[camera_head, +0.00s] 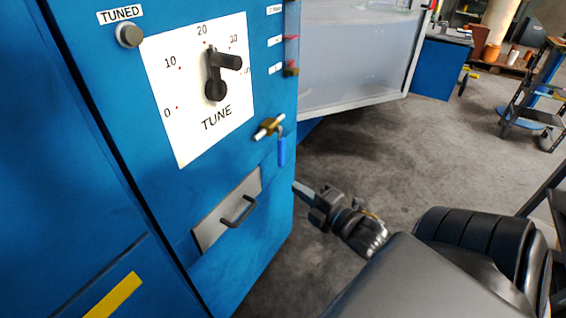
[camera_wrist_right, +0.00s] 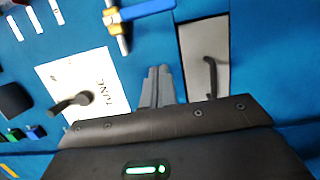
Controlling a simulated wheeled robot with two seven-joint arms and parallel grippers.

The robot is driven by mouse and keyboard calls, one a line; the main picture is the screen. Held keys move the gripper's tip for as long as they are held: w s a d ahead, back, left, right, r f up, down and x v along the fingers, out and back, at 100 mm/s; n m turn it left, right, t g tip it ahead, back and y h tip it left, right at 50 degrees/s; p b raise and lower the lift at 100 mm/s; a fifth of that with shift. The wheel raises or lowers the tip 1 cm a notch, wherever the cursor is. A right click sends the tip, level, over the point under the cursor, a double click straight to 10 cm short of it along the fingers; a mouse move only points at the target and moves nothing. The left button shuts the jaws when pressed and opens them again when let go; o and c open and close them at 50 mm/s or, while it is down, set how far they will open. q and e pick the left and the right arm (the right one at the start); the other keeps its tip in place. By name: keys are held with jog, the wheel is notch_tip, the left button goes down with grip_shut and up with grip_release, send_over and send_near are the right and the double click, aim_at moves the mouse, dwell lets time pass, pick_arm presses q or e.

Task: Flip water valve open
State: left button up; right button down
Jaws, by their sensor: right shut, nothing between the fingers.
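The water valve (camera_head: 268,127) is a brass body on the blue cabinet's front with a blue lever handle (camera_head: 281,150) that hangs straight down in the head view. In the right wrist view the valve (camera_wrist_right: 115,22) is at the top, with its blue handle (camera_wrist_right: 148,10) pointing right. My right gripper (camera_head: 296,186) is shut and empty, below and to the right of the valve in the head view, apart from it. Its closed fingers (camera_wrist_right: 158,75) also show in the right wrist view. My left gripper is not in view.
The blue cabinet (camera_head: 225,185) carries a TUNE dial (camera_head: 214,90) with a black pointer, a TUNED button (camera_head: 129,35), and a grey panel with a dark handle (camera_head: 238,212). A translucent tank (camera_head: 350,55) stands behind. Grey floor (camera_head: 380,150) is open to the right.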

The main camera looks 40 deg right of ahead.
aim_at(282, 164)
jog(key=w, duration=0.3)
jog(key=w+d, duration=0.1)
jog(key=w, duration=0.3)
jog(key=w+d, duration=0.1)
jog(key=w, duration=0.2)
jog(key=shift+w+d, duration=0.15)
jog(key=shift+w, duration=0.25)
jog(key=shift+w+d, duration=0.15)
jog(key=shift+d, duration=0.35)
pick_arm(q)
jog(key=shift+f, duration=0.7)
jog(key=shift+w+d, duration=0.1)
pick_arm(e)
jog(key=shift+f, duration=0.1)
